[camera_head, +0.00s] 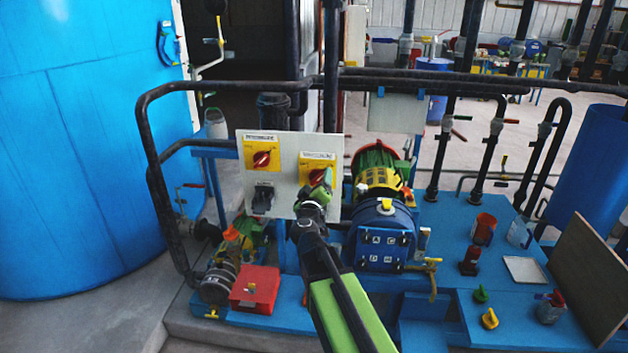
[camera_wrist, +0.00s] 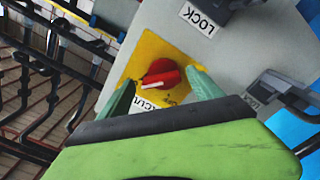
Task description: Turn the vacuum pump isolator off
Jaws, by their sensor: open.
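A pale panel (camera_head: 290,203) carries two red rotary switches on yellow plates. The right switch (camera_head: 317,176) is partly covered by my gripper (camera_head: 322,183) in the head view. In the wrist view this red knob (camera_wrist: 162,74), with a white pointer mark, sits on a yellow plate (camera_wrist: 143,55) beside a partly hidden label that reads like "VACUU". My gripper (camera_wrist: 160,84) is open, with one green finger on each side of the knob. I cannot tell whether the fingers touch it or how deep they reach. The left switch (camera_head: 262,158) stands clear of my gripper.
A dark lock fitting (camera_head: 262,198) hangs below the left switch. A blue and yellow pump (camera_head: 383,225) stands right of the panel. Black pipes (camera_head: 230,85) arch over and behind it. A red box (camera_head: 255,288) sits on the blue base at lower left.

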